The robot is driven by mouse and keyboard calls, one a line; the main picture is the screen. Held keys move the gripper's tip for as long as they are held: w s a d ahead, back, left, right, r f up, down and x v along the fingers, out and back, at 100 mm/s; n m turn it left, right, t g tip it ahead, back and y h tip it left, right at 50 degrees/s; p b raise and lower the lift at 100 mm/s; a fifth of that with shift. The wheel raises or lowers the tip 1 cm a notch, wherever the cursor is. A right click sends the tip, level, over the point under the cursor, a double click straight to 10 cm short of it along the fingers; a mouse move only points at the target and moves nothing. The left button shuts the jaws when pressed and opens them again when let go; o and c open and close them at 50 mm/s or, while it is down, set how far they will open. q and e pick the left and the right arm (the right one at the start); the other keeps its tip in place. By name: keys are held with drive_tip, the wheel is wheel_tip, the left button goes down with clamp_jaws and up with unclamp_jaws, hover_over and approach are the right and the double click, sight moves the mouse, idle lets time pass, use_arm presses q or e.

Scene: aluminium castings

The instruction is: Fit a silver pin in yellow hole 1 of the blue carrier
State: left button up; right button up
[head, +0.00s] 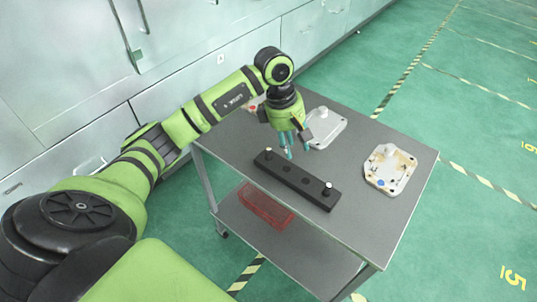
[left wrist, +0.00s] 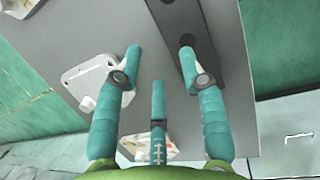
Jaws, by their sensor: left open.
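A black bar (head: 297,180) lies on the table, with a silver pin (head: 327,187) upright near its right end and another silver pin (head: 268,152) near its left end. Dark empty holes lie between them. A pale casting (head: 390,168) at the right has a blue spot and yellowish marks, and seems to be the blue carrier. The hole numbers are too small to read. My left gripper (head: 294,150) is open and empty, pointing down above the far side of the bar. In the left wrist view its teal fingers (left wrist: 160,62) are spread beside the bar (left wrist: 190,40).
A plain pale casting (head: 323,127) with a raised post stands behind my gripper. Another casting with red marks (left wrist: 148,147) is partly hidden by a finger in the left wrist view. A red crate (head: 265,206) sits on the lower shelf. The table's front right (head: 365,230) is clear.

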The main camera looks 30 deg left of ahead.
sight(268, 148)
use_arm(q)
drive_tip(key=a+y, duration=0.1)
drive_tip(key=a, duration=0.1)
drive_tip(key=a+y, duration=0.1)
drive_tip(key=a, duration=0.1)
drive_tip(key=s+a+r+g, duration=0.1)
drive_tip(key=a, duration=0.2)
drive_tip(key=shift+r+y, duration=0.1)
drive_tip(key=shift+y, duration=0.3)
drive_tip(key=f+p, duration=0.1)
drive_tip(key=f, duration=0.1)
drive_tip(key=f+p, duration=0.1)
drive_tip(key=f, duration=0.1)
drive_tip(key=f+p, duration=0.1)
drive_tip(key=f, duration=0.1)
drive_tip(key=shift+s+d, duration=0.25)
drive_tip(key=shift+s, duration=0.1)
drive_tip(key=shift+w+f, duration=0.1)
drive_tip(key=shift+f, duration=0.3)
clamp_jaws()
